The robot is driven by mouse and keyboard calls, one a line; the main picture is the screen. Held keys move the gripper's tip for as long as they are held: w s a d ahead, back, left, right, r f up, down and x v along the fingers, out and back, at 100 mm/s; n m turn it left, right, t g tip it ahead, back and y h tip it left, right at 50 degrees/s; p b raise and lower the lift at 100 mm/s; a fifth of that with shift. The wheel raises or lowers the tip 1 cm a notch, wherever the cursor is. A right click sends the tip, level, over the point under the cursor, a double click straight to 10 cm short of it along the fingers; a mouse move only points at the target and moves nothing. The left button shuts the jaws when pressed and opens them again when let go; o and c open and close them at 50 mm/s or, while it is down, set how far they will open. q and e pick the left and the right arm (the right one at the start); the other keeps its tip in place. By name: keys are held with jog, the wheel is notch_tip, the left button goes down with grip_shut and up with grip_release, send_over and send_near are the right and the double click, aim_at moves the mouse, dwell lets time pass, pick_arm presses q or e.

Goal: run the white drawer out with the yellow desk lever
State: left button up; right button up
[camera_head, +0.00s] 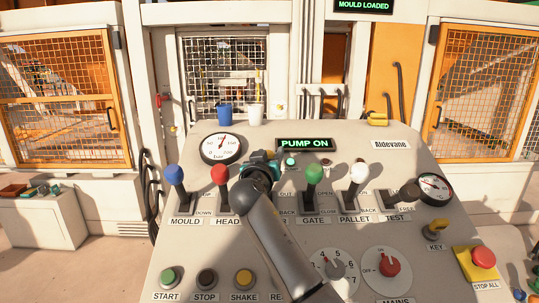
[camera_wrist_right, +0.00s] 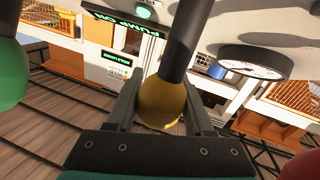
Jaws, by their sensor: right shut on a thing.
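The yellow desk lever's round knob (camera_wrist_right: 160,104) sits between the two fingers of my right gripper (camera_wrist_right: 160,112) in the wrist view, with its dark stem rising above. In the head view my right gripper (camera_head: 260,163) is over the desk between the HEAD and GATE levers. It hides the yellow knob there, and my arm covers that lever's name label. The OUT and BACK marks show beside it. The right gripper is shut on the knob. I cannot make out a white drawer in either view. My left gripper is not in view.
Blue (camera_head: 174,175), red (camera_head: 221,175), green (camera_head: 314,176) and white (camera_head: 359,174) levers stand on the desk, red and green close on either side. A display (camera_head: 304,143) reads PUMP ON. A red STOP ALL button (camera_head: 483,257) is at the right. Mesh guards stand behind.

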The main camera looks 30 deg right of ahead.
grip_shut()
dwell(0.4)
jog(key=s+t+h+b, duration=0.1)
jog(key=b, duration=0.3)
jog(key=s+a+t+h+b, duration=0.1)
jog(key=s+b, duration=0.1)
jog(key=b, duration=0.3)
jog(key=s+a+m+t+b, duration=0.1)
jog(key=b, duration=0.4)
jog(key=shift+s+a+f+h, duration=0.1)
jog(key=shift+s+f+h, duration=0.15)
jog(key=shift+h, duration=0.15)
jog(key=shift+s+a+r+b, duration=0.1)
jog(key=shift+s+r+b, duration=0.1)
jog(key=shift+b, duration=0.65)
jog(key=o, duration=0.6)
grip_release()
jog(key=shift+s, duration=0.1)
jog(key=b+v, duration=0.2)
jog(key=v, duration=1.3)
jog(key=shift+f+b, duration=0.2)
jog(key=shift+b, duration=0.1)
